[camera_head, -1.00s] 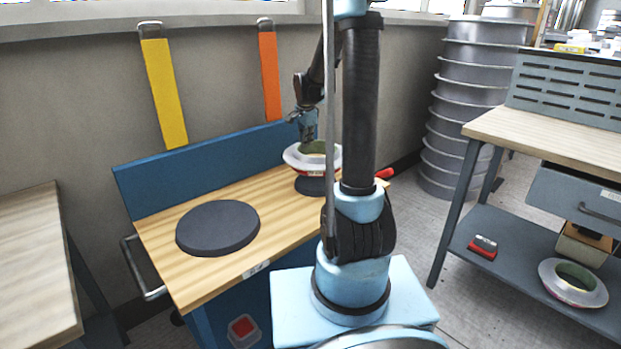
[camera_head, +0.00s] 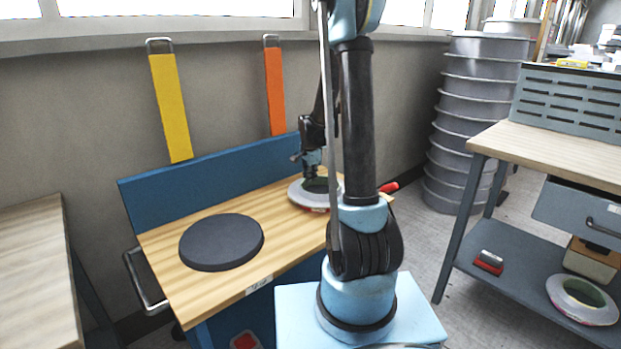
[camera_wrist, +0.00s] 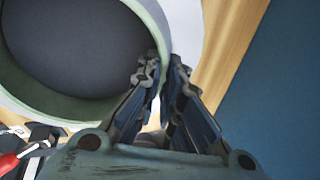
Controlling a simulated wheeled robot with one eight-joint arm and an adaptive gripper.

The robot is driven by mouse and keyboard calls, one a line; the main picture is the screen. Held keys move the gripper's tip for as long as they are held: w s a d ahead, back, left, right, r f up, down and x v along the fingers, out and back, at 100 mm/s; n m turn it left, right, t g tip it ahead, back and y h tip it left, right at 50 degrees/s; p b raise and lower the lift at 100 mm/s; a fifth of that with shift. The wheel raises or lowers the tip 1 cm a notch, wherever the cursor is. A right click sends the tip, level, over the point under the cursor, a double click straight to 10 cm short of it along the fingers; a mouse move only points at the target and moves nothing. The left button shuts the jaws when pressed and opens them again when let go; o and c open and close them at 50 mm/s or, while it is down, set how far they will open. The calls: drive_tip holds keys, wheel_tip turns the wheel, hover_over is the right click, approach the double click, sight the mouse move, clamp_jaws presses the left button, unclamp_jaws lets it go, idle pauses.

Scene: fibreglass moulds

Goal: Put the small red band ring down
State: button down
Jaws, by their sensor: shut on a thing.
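The small red band ring (camera_head: 296,195) is white outside with a red band and a green inner wall. It is low over the back right of the wooden bench top (camera_head: 165,240); in the wrist view it (camera_wrist: 150,25) fills the upper left. My gripper (camera_head: 313,179) is shut on one side of its wall, and the fingers (camera_wrist: 163,68) straddle that wall in the wrist view. A dark disc (camera_wrist: 80,45) shows through the ring's opening. I cannot tell whether the ring touches the disc. My arm covers part of the ring's right side in the head view.
A larger dark round disc (camera_head: 222,242) lies on the bench's left part. A red-handled tool (camera_head: 388,187) lies at the right edge. A blue back panel (camera_head: 215,180) stands behind. A similar ring (camera_head: 583,300) lies on the right bench's lower shelf.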

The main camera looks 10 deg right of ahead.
drive_tip(key=c, duration=1.8)
unclamp_jaws()
drive_tip(key=shift+o, duration=0.2)
drive_tip(key=v, duration=1.2)
drive_tip(key=s+d+r+n, duration=0.2)
drive_tip(key=s+n, duration=0.1)
drive_tip(key=s, duration=0.6)
drive_tip(key=s+f+n, duration=0.2)
drive_tip(key=s+n, duration=0.1)
drive_tip(key=s, duration=0.6)
drive_tip(key=s+d+f+n, duration=0.1)
drive_tip(key=s+n, duration=0.3)
drive_tip(key=s, duration=0.5)
drive_tip(key=s+f+n+g, duration=0.1)
drive_tip(key=s+f+n, duration=0.2)
drive_tip(key=s, duration=0.7)
drive_tip(key=shift+d+f+n, duration=0.4)
drive_tip(key=shift+f, duration=0.2)
